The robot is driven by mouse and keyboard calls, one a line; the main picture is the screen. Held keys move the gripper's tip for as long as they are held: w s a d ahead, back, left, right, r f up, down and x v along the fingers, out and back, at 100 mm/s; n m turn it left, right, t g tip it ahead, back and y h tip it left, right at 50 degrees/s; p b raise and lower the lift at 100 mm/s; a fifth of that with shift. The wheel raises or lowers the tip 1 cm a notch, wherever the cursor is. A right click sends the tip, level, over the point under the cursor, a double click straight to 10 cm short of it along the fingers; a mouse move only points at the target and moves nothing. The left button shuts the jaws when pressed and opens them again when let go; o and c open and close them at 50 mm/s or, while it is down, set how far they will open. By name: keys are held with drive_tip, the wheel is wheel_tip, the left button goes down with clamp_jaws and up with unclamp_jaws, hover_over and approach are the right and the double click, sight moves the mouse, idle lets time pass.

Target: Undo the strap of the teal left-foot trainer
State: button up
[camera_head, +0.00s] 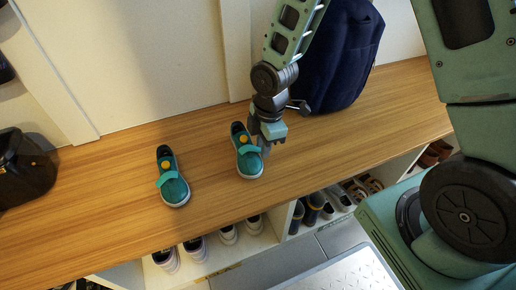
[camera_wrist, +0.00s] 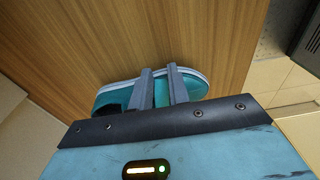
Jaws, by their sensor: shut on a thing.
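The teal trainer (camera_head: 250,165) on the right of the pair sits upright on the wooden bench, toe towards me. From its place in the pair it looks like the left-foot one. It has a lighter teal strap (camera_head: 247,150) across the top and an orange round spot (camera_head: 243,139). My gripper (camera_head: 268,143) is at the right side of this shoe, shut on the strap; the fingers hide the strap's end. In the wrist view my two fingers (camera_wrist: 160,71) reach over the trainer (camera_wrist: 194,86), with a small gap between them; the strap is hard to make out there.
The other teal trainer (camera_head: 174,188) stands to the left with bare bench between. A dark blue backpack (camera_head: 340,55) stands behind my gripper. A black bag (camera_head: 24,170) is at the far left. Cubbies with several shoes (camera_head: 228,234) lie below the bench's front edge.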

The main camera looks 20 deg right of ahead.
drive_tip(key=shift+r, duration=0.15)
drive_tip(key=shift+s+a+r+t+h+b, duration=0.15)
drive_tip(key=shift+a+r+h+b, duration=0.05)
drive_tip(key=shift+r+h+b, duration=0.3)
drive_tip(key=shift+s+a+r+t+h+b, duration=0.1)
drive_tip(key=shift+a+r+t+h+b, duration=0.05)
drive_tip(key=shift+r+h+b, duration=0.3)
drive_tip(key=shift+a, duration=0.1)
